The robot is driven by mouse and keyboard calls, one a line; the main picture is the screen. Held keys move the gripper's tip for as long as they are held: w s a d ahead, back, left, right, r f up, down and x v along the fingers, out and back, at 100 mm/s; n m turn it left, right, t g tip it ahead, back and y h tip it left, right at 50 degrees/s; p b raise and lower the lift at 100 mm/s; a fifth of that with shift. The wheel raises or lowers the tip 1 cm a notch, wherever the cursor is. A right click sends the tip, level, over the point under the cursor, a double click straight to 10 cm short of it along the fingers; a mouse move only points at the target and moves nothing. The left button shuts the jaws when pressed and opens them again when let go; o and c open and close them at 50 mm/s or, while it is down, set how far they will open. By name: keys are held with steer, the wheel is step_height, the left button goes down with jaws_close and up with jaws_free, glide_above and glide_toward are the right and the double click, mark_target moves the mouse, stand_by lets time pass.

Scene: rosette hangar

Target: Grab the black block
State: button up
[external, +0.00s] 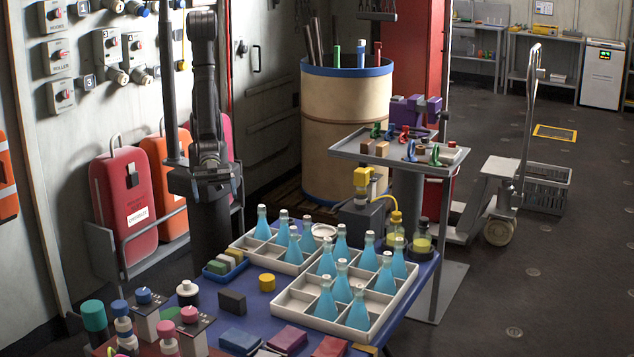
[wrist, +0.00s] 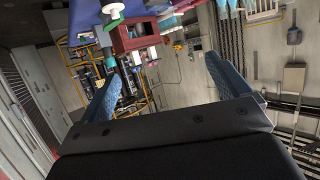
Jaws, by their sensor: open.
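The black block (external: 232,301) lies on the blue table (external: 200,283) in the external view, just in front of a small blue tray of coloured blocks and left of a yellow cylinder. I cannot make it out in the wrist view. My gripper (wrist: 162,64) is open in the wrist view, its two blue-grey fingers wide apart with nothing between them.
White divided trays (external: 379,313) with several blue flasks stand right of the block. The small blue tray (external: 216,277) is behind it. A black-and-white bottle (external: 187,293), knobbed boxes (external: 190,327) and flat coloured blocks (external: 287,339) lie left and in front.

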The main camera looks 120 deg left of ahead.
step_height(320, 180, up, 5)
steer(key=m+g+y, duration=0.8)
steer(key=m+g, duration=0.1)
steer(key=g, duration=0.1)
glide_above(231, 293)
steer(key=a, duration=0.2)
steer(key=f, duration=0.5)
steer(key=d+f, duration=0.1)
steer(key=f, duration=1.1)
steer(key=shift+w+d+f, duration=0.15)
steer(key=shift+w, duration=0.1)
steer(key=shift+s+d+f, duration=0.1)
steer(key=shift+d+f, duration=0.1)
steer(key=shift+f, duration=1.2)
steer(key=shift+s+d+f, duration=0.1)
steer(key=shift+d+f, duration=0.1)
steer(key=shift+f, duration=1.15)
steer(key=c, duration=1.1)
steer(key=shift+r, duration=0.1)
steer(key=shift+c, duration=0.2)
steer(key=shift+r, duration=0.1)
